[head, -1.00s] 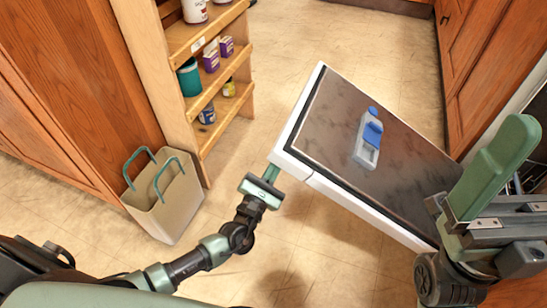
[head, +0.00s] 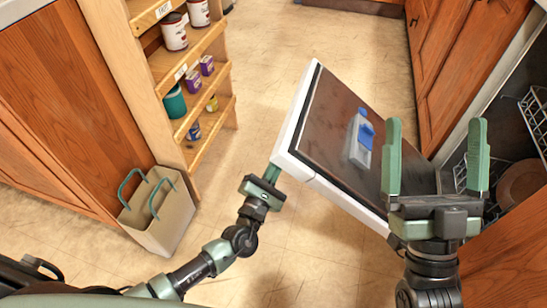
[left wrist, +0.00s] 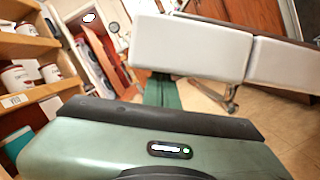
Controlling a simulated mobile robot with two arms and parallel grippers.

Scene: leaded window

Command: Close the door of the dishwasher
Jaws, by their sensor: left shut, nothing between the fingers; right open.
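The dishwasher door (head: 330,116) is open and partly tilted up, its dark inner face up, with a blue and grey dispenser (head: 360,138) on it. In the left wrist view its white edge (left wrist: 192,48) is close ahead. My left gripper (head: 273,170) is shut and empty, its tips at the door's outer left corner; whether they touch it I cannot tell. My right gripper (head: 436,150) is open and empty, fingers pointing up, in front of the door's right part and hiding some of it. The dishwasher's interior with a rack (head: 537,115) shows at the right.
A beige bag (head: 160,222) with teal handles stands on the floor at left, by a wooden shelf (head: 190,62) with cans and small boxes. Wooden cabinets (head: 455,50) flank the dishwasher. Tiled floor is free beyond and left of the door.

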